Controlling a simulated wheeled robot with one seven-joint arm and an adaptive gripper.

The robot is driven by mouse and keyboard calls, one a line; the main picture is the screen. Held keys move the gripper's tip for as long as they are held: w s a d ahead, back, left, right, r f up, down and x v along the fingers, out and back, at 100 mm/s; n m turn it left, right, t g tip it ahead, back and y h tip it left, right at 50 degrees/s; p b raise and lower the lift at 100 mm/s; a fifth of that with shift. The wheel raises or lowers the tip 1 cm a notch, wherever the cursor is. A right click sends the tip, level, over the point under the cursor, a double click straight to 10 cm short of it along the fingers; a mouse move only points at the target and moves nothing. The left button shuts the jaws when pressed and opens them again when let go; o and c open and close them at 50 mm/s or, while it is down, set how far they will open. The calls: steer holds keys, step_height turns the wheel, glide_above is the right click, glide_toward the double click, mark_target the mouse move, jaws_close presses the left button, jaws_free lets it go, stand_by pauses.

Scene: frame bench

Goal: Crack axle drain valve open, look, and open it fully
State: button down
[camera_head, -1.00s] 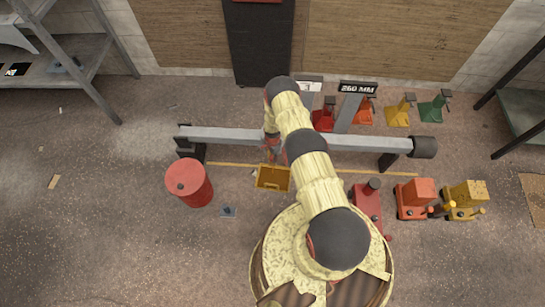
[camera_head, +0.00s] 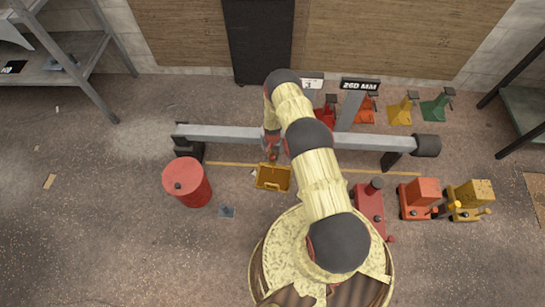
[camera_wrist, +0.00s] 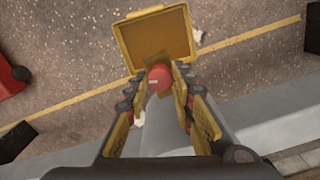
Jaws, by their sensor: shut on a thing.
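The axle (camera_head: 225,134) is a long grey beam running left to right across the floor. My gripper (camera_head: 271,153) is at its near side, left of the beam's middle, partly covered by my arm. In the wrist view my gripper (camera_wrist: 159,84) is shut on a round red knob, the drain valve (camera_wrist: 158,77), with a finger on either side. A small pale mark shows on the knob. A yellow tray (camera_head: 273,188) lies on the floor just in front of the valve. It also shows in the wrist view (camera_wrist: 155,10). I cannot see any liquid in it.
A red drum (camera_head: 188,183) stands left of the tray. Red and yellow jacks (camera_head: 420,193) stand at the right, and several coloured stands (camera_head: 400,112) are behind the axle. A 260 MM sign (camera_head: 360,85) stands there too. Floor at the front left is mostly clear.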

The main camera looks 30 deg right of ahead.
mark_target(272, 156)
steer(key=shift+n+b, duration=0.45)
steer(key=shift+n, duration=0.65)
steer(key=c, duration=1.8)
jaws_free()
steer(key=shift+o, duration=0.2)
step_height(272, 156, up, 12)
